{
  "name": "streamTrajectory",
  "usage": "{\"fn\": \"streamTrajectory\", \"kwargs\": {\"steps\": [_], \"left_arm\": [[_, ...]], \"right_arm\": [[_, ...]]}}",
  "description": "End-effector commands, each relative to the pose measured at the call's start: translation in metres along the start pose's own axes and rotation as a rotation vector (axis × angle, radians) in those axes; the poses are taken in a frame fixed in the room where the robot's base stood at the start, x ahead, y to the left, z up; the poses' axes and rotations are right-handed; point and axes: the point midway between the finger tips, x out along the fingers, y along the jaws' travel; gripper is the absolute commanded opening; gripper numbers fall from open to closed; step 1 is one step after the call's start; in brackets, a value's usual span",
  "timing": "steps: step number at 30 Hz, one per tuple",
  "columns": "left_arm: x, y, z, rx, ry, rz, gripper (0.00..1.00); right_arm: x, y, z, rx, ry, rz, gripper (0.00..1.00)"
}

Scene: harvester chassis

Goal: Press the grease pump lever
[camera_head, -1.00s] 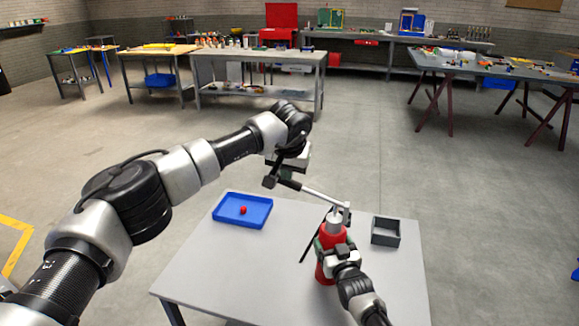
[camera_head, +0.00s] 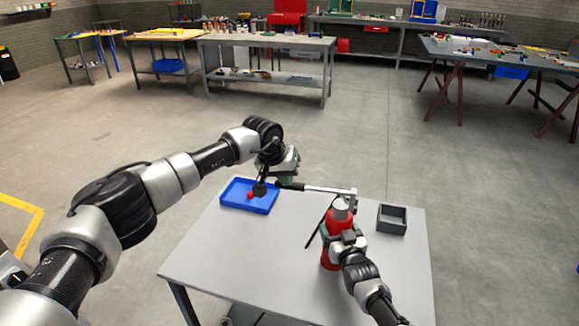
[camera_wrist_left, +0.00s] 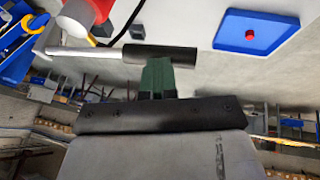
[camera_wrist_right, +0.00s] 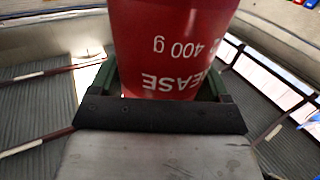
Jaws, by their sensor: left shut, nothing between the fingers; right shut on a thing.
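The grease pump (camera_head: 330,258) is a red cylinder standing on the grey table, with a silver lever (camera_head: 328,189) on top. The lever reaches left, nearly level, to a black grip (camera_head: 291,185). My left gripper (camera_head: 284,180) is shut and empty at the black grip. In the left wrist view its green fingers (camera_wrist_left: 157,76) are together against or just over the grip (camera_wrist_left: 160,54); exact contact is unclear. My right gripper (camera_head: 344,240) is shut around the pump body. In the right wrist view the red body (camera_wrist_right: 170,45) with white lettering sits between its green fingers.
A dark open box (camera_head: 392,227) stands right of the pump. The table's front left is clear.

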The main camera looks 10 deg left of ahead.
Motion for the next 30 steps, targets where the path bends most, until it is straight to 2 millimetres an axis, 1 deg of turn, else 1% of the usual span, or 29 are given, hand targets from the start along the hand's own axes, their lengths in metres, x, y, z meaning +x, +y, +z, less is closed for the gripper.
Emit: {"fn": "streamTrajectory", "kwargs": {"steps": [1, 3, 10, 23, 27, 30], "left_arm": [[0.006, -0.003, 0.003, -0.001, -0.003, -0.002, 0.00], [0.012, -0.005, 0.005, 0.000, -0.004, -0.004, 0.00], [0.025, -0.011, 0.010, 0.000, -0.003, -0.007, 0.00], [0.030, -0.014, 0.013, -0.001, -0.005, -0.012, 0.00], [0.030, -0.014, 0.013, -0.001, -0.006, -0.013, 0.00], [0.027, -0.015, 0.013, -0.001, -0.006, -0.013, 0.00]], "right_arm": [[0.000, 0.000, 0.001, 0.003, -0.001, 0.000, 0.04], [0.000, 0.000, 0.001, 0.003, -0.001, 0.000, 0.04], [0.000, 0.000, 0.001, 0.004, -0.001, 0.001, 0.04], [-0.001, 0.000, 0.001, 0.008, 0.001, 0.001, 0.04], [-0.001, 0.000, 0.001, 0.009, 0.002, 0.001, 0.04], [-0.001, 0.000, 0.001, 0.010, 0.002, 0.002, 0.04]]}}
